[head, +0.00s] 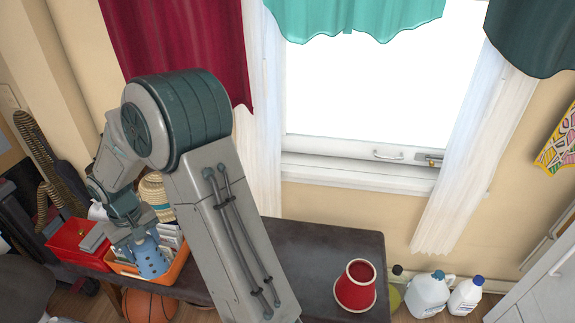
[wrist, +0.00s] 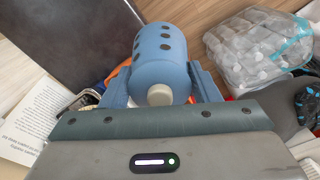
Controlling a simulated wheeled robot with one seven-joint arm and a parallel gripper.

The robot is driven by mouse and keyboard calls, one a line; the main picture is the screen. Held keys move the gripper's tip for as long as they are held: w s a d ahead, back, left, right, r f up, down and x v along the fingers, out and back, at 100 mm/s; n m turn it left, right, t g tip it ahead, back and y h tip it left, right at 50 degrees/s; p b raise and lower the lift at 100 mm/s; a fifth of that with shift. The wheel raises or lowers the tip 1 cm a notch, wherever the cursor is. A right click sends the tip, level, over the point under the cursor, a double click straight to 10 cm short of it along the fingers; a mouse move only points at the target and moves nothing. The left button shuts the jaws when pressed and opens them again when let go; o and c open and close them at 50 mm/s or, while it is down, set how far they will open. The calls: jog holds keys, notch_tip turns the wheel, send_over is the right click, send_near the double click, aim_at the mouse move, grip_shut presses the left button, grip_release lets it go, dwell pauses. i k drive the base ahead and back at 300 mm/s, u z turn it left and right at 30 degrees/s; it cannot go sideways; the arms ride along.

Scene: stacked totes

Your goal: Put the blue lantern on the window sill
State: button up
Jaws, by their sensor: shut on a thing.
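The blue lantern (head: 149,260) is a blue cylinder with dark round holes. It is at the orange tote at the lower left; I cannot tell whether it still rests on something inside. My gripper (head: 136,237) is above it and shut on it. In the wrist view the lantern (wrist: 160,62) lies between the two blue-grey fingers of my gripper (wrist: 160,85), with a pale round knob toward me. The white window sill (head: 355,177) runs below the bright window, right of my arm. The stretch of sill seen is bare.
The orange tote (head: 180,266) holds papers and other items, beside a red box (head: 78,244). A red lampshade-like pot (head: 356,287) stands on the dark bench (head: 305,247). White jugs (head: 428,295) stand on the floor. Pale curtains (head: 470,150) flank the window.

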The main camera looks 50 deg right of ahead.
aim_at(317, 167)
jog(key=u, duration=0.55)
jog(key=i, duration=0.7)
jog(key=z, duration=2.9)
jog(key=i, duration=0.5)
